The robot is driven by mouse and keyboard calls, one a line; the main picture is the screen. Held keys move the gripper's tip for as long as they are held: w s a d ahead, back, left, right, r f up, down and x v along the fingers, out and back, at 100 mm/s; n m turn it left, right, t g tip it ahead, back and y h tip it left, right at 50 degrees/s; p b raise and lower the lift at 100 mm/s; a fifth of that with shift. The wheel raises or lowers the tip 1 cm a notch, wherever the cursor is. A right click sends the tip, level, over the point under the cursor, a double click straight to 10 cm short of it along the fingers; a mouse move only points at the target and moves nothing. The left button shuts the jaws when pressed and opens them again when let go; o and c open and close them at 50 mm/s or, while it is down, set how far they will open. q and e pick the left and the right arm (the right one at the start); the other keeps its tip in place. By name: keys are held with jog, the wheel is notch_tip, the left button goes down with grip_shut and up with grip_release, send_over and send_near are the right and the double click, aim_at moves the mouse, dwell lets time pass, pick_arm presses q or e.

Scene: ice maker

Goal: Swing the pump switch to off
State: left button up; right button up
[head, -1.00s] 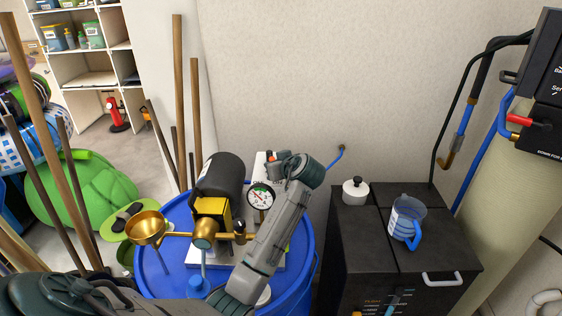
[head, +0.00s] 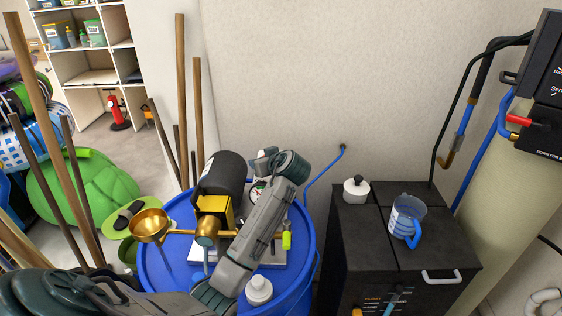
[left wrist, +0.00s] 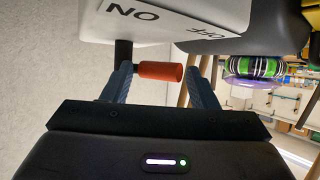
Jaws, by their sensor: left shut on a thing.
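The pump switch lever has an orange-red grip (left wrist: 160,71) and a dark stem at its left end, in the left wrist view. It lies between the two fingers of my left gripper (left wrist: 160,82), which is shut on it. The white switch box (left wrist: 170,25) is above it there, with upside-down ON and OFF lettering; the dark stem is under the ON side. In the head view my left gripper (head: 262,156) is beside the black pump motor (head: 222,173), at the far side of the blue barrel. My arm hides the lever and most of the box there.
The pressure gauge (head: 257,191) is partly hidden by my arm. A brass funnel (head: 151,225) and pipe stand left on the blue barrel (head: 151,272). A black cabinet (head: 355,235) with a blue jug (head: 407,217) is at right. Wooden poles (head: 180,100) lean behind.

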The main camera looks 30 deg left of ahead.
pick_arm(q)
jog(key=shift+s+d+f+p, duration=0.1)
jog(key=shift+s+d+p, duration=0.15)
jog(key=shift+p, duration=0.2)
jog(key=shift+s+d, duration=0.15)
jog(key=shift+d, duration=0.1)
jog(key=v, duration=0.1)
jog(key=p+v, duration=0.1)
jog(key=v, duration=0.1)
jog(key=p+v, duration=0.1)
jog(key=shift+s+r, duration=0.3)
jog(key=shift+r, duration=0.15)
jog(key=shift+d, duration=0.2)
jog(key=shift+w, duration=0.15)
